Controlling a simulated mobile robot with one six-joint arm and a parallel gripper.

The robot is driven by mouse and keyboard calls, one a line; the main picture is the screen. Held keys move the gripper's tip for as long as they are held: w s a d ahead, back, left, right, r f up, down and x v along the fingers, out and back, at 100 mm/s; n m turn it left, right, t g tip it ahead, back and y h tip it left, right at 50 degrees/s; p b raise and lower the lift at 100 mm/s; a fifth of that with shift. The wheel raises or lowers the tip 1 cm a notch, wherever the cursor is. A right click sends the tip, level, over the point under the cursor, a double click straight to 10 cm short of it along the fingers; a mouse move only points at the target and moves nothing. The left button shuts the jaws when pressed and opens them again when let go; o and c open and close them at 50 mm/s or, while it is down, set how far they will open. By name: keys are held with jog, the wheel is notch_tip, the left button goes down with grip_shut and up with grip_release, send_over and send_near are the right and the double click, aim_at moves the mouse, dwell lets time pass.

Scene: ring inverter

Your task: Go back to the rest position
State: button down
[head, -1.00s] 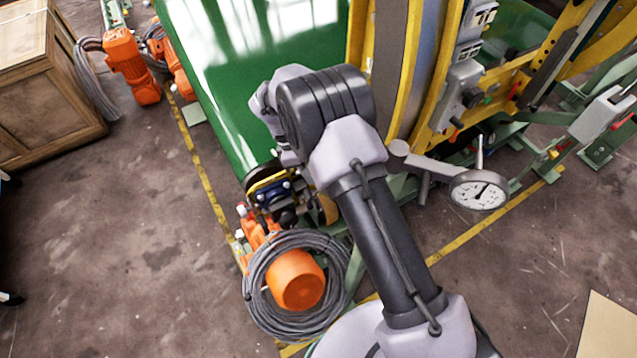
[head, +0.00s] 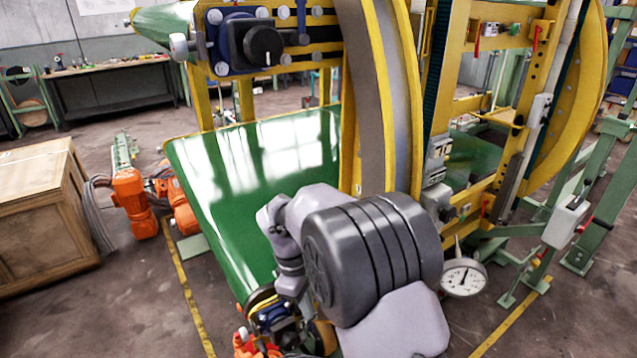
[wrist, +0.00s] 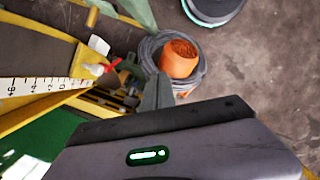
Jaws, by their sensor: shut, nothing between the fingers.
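My gripper (wrist: 157,90) shows in the wrist view as a grey-green fingertip above the dark gripper body with its lit green slot (wrist: 148,155). It is shut and empty. In the wrist view, the cable coil (wrist: 153,48) around an orange cap (wrist: 179,58) lies beyond the fingertip. In the head view, my arm (head: 370,265) rises at the bottom centre, its wrist links in front of the green conveyor belt (head: 230,170). I cannot clearly make out my gripper in the head view.
The yellow ring frame (head: 395,90) stands close beyond my arm. A round dial gauge (head: 463,277) is right of the arm. A wooden crate (head: 45,220) and orange motors (head: 133,202) are at left. Open floor lies at the lower left.

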jog(key=s+d+r+m+t+y, duration=0.1)
jog(key=s+d+r+m, duration=0.35)
jog(key=r, duration=0.35)
jog(key=s+d+r+m+t+y, duration=0.1)
jog(key=s+d+r+m+t, duration=0.15)
jog(key=s+r+m, duration=0.4)
jog(key=s+d+r+m+t, duration=0.1)
jog(key=s+m, duration=0.1)
jog(key=s, duration=0.2)
jog(key=s+d+r+m+t+y+b, duration=0.1)
jog(key=s+d+m, duration=0.1)
jog(key=s, duration=0.3)
jog(key=s+d+r+m+t, duration=0.1)
jog(key=s+d+m, duration=0.1)
jog(key=s, duration=0.3)
jog(key=shift+d+r+m+y, duration=0.2)
jog(key=shift+r+m+y, duration=0.1)
jog(key=shift+m+y, duration=0.15)
